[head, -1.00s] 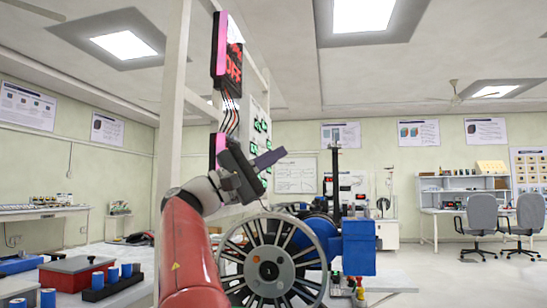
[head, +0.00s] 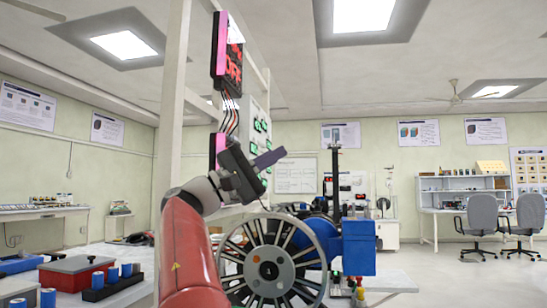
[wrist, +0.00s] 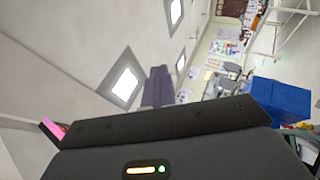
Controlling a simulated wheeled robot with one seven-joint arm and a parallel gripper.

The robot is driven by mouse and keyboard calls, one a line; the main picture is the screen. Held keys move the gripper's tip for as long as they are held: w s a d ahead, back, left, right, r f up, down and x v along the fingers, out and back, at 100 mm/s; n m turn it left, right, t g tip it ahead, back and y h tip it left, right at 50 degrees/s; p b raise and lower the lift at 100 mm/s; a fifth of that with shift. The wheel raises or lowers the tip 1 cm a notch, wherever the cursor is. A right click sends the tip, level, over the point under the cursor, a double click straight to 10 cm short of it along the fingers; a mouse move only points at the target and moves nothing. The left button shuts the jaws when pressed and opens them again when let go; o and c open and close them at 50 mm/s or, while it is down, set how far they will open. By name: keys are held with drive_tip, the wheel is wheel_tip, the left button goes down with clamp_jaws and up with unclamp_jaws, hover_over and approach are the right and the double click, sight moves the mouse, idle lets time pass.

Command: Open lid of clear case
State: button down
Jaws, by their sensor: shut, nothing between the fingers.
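I cannot make out a clear case or its lid in either view. My gripper (head: 270,158) is raised in front of the white frame and the panel with green parts. Its dark fingers lie together, shut and empty, pointing up and right in the head view. In the wrist view the fingers (wrist: 158,88) point toward the ceiling lights and the far wall, with nothing between them.
A spoked wheel (head: 270,268) and a blue block (head: 358,247) stand right of my arm. The white frame (head: 174,120) carries a red display (head: 233,68). A red box with a grey lid (head: 77,271) sits lower left. Open floor lies right.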

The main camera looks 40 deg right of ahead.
drive_tip(key=c, duration=1.8)
unclamp_jaws()
drive_tip(key=shift+c, duration=0.2)
drive_tip(key=b+v, duration=0.1)
drive_tip(key=v, duration=0.7)
drive_tip(key=shift+b, duration=0.4)
drive_tip(key=shift+c, duration=0.2)
